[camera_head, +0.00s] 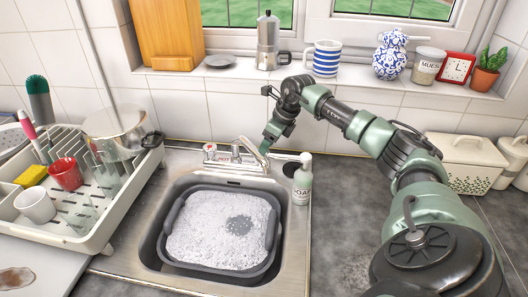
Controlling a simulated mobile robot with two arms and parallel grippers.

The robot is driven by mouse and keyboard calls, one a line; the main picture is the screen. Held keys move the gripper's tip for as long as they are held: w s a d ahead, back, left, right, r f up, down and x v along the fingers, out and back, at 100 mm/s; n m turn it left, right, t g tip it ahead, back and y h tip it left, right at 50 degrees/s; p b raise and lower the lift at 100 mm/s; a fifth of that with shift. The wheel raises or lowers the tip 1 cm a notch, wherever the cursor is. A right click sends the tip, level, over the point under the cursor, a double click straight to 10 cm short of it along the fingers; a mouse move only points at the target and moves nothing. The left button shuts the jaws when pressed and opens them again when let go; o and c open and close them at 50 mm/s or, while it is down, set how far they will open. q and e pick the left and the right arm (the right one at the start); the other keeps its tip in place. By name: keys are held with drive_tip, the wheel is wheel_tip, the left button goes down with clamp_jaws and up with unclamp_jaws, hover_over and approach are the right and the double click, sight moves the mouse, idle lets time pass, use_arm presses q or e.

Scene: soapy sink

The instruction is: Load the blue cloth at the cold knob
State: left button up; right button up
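The faucet (236,157) stands behind the sink, with a red-marked HOT label (209,148) at its left end. My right gripper (266,148) reaches down from the right to the faucet's right end, where it covers the area of the cold knob. The gap between its fingertips is too small to make out, and whether it touches the knob cannot be told. No blue cloth can be made out. My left gripper is out of view.
A soap bottle (302,182) stands at the sink's right edge, close to my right gripper. A dish rack (100,232) with a red cup (66,174), white cup (35,205) and pot (116,130) fills the left counter. The moka pot (267,42) and striped mug (326,58) stand on the sill.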

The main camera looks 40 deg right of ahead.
use_arm(q)
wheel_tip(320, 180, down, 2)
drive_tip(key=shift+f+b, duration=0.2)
drive_tip(key=shift+b, duration=0.75)
use_arm(e)
drive_tip(key=v, duration=0.9)
drive_tip(key=shift+s+r, duration=0.15)
drive_tip(key=shift+r, duration=0.2)
